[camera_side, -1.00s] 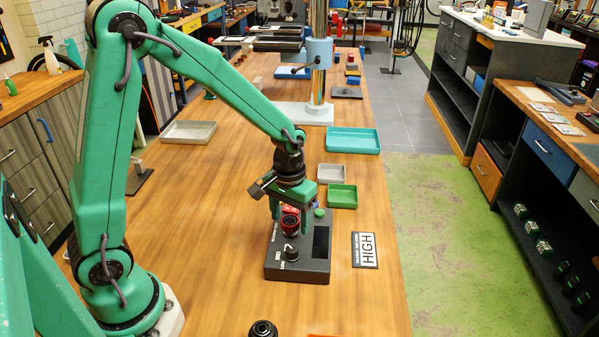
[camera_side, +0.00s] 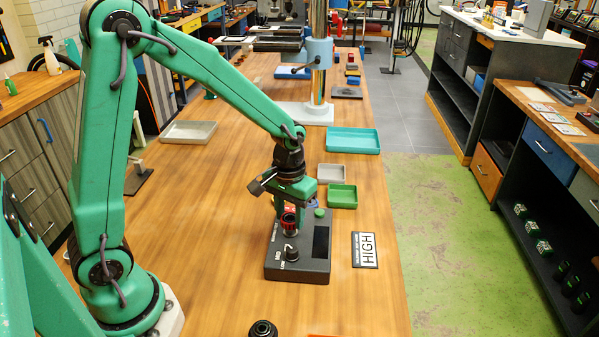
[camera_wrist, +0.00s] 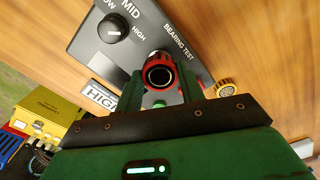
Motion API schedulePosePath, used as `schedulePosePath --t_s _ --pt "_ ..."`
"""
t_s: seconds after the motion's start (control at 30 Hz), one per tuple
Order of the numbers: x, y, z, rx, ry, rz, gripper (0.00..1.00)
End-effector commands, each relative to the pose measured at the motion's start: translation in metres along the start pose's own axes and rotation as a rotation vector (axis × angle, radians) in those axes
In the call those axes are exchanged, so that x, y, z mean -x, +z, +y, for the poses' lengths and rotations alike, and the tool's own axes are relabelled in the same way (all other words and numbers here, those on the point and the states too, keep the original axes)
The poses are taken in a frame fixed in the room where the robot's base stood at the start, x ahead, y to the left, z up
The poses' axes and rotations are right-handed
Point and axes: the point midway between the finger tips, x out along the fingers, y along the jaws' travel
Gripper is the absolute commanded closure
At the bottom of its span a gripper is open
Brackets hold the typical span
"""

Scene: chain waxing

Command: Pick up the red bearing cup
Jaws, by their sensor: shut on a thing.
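The red bearing cup (camera_side: 289,219) is a small round red cup with a dark ring inside, on the black bearing test box (camera_side: 318,270). In the wrist view the cup (camera_wrist: 158,72) shows its open top, between my two green fingers. My gripper (camera_side: 290,210) points down and is shut on the cup from both sides; it also shows in the wrist view (camera_wrist: 160,88). The fingers partly cover the cup in the side view. I cannot tell whether the cup's base is clear of the box.
The box bears a dial (camera_side: 291,253) and a green button (camera_side: 319,212). A HIGH card (camera_side: 365,250) lies right of it. Green (camera_side: 342,197), grey (camera_side: 331,172) and teal (camera_side: 353,141) trays stand behind. A black round part (camera_side: 263,329) is in front. The bench left of the box is clear.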

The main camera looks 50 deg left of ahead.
Motion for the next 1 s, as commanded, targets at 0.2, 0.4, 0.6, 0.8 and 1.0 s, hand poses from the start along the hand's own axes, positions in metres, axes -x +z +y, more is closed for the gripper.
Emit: schedulePosePath --t_s 0.2,0.4,0.6,0.8,1.0 --pt "0.026 -0.001 0.000 0.000 0.002 0.006 0.88" --pt "0.048 0.019 0.018 -0.005 0.001 0.004 0.88" --pt "0.070 0.046 0.042 -0.006 0.002 0.004 0.88" --pt "0.087 0.069 0.061 -0.005 0.002 0.003 0.88" --pt "0.098 0.082 0.073 -0.003 0.001 0.002 0.88"
